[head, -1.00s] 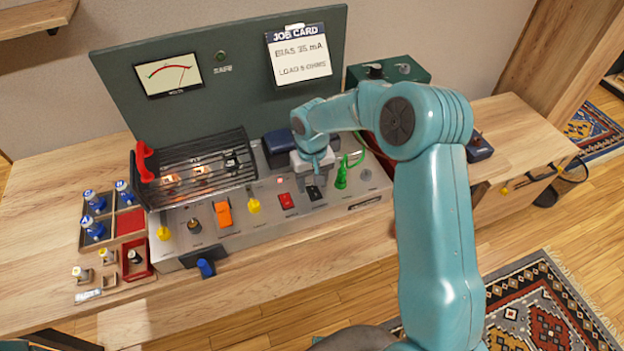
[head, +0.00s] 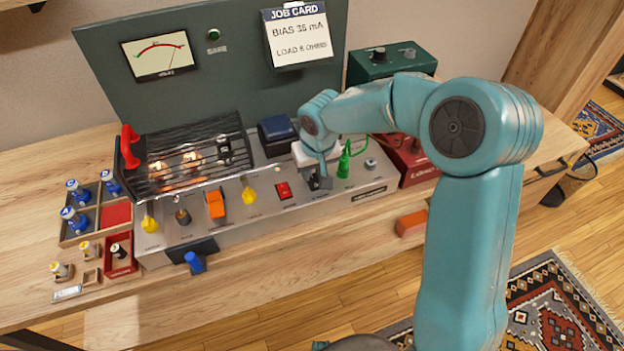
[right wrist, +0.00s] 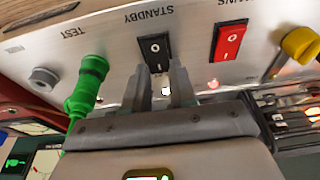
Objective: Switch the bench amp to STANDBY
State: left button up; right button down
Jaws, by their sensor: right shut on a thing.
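The bench amp is a silver chassis (head: 290,213) on the wooden bench, with a row of controls along its front. Its black rocker switch (right wrist: 154,50) sits beside the upside-down STANDBY label (right wrist: 149,15) in the right wrist view, with O and I marks on its face. Which end is pressed in, I cannot tell. My right gripper (head: 319,183) is down at this switch; in the wrist view its fingers (right wrist: 165,88) are at the switch's near end, shut on it. In the head view the fingers cover much of the switch. My left gripper is not in view.
A red rocker switch (head: 283,190) stands left of my right gripper, and a green plug (head: 344,163) with a cable stands close on its right. A yellow knob (head: 249,195), orange switch (head: 215,204) and caged tubes (head: 190,160) lie further left. A job card (head: 297,36) hangs behind.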

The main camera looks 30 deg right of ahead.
aim_at(320, 194)
jog(key=shift+r, duration=0.1)
jog(key=c, duration=1.2)
grip_release()
jog(key=shift+o, duration=1.4)
jog(key=shift+s, duration=0.1)
jog(key=p+v, duration=0.1)
jog(key=v, duration=1.5)
jog(key=shift+s+a+r, duration=0.1)
jog(key=shift+s, duration=0.1)
